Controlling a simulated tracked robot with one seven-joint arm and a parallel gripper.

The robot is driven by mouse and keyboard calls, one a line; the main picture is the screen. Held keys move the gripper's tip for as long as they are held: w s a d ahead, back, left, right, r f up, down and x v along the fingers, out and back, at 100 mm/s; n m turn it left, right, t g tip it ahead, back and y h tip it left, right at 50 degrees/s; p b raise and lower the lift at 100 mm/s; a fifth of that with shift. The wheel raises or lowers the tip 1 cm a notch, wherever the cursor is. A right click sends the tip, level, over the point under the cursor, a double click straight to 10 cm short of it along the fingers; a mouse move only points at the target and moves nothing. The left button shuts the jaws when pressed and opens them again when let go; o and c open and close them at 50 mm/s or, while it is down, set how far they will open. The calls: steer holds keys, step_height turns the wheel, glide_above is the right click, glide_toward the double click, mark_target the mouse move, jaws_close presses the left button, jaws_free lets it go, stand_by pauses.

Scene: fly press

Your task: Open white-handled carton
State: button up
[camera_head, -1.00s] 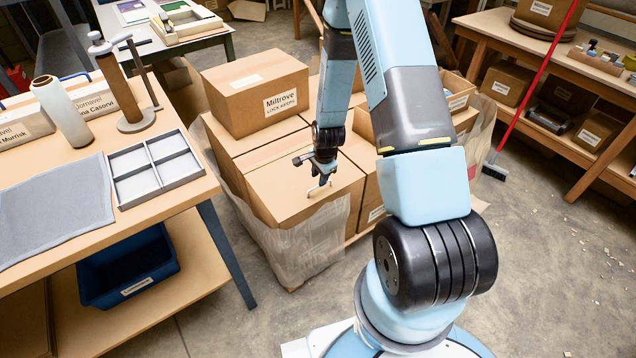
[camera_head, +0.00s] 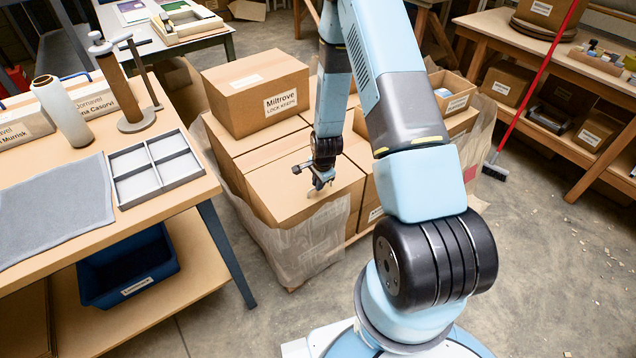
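The white-handled carton (camera_head: 290,190) is a brown box at the front of the stack, with its lid down flat. Clear wrap hangs around its front and side. My gripper (camera_head: 320,185) points down at the right part of the carton's top, where the small white handle sits. The fingers and wrist now cover most or all of the handle. The fingers are too small to tell whether they are open or shut on it.
A carton labelled Miltrove (camera_head: 255,95) stands on the stack behind. An open-topped carton (camera_head: 450,92) is at the right rear. A workbench with a grey divided tray (camera_head: 155,168) is at left. Bare floor (camera_head: 560,270) lies to the right.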

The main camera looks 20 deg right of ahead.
jaws_close()
stand_by(0.9)
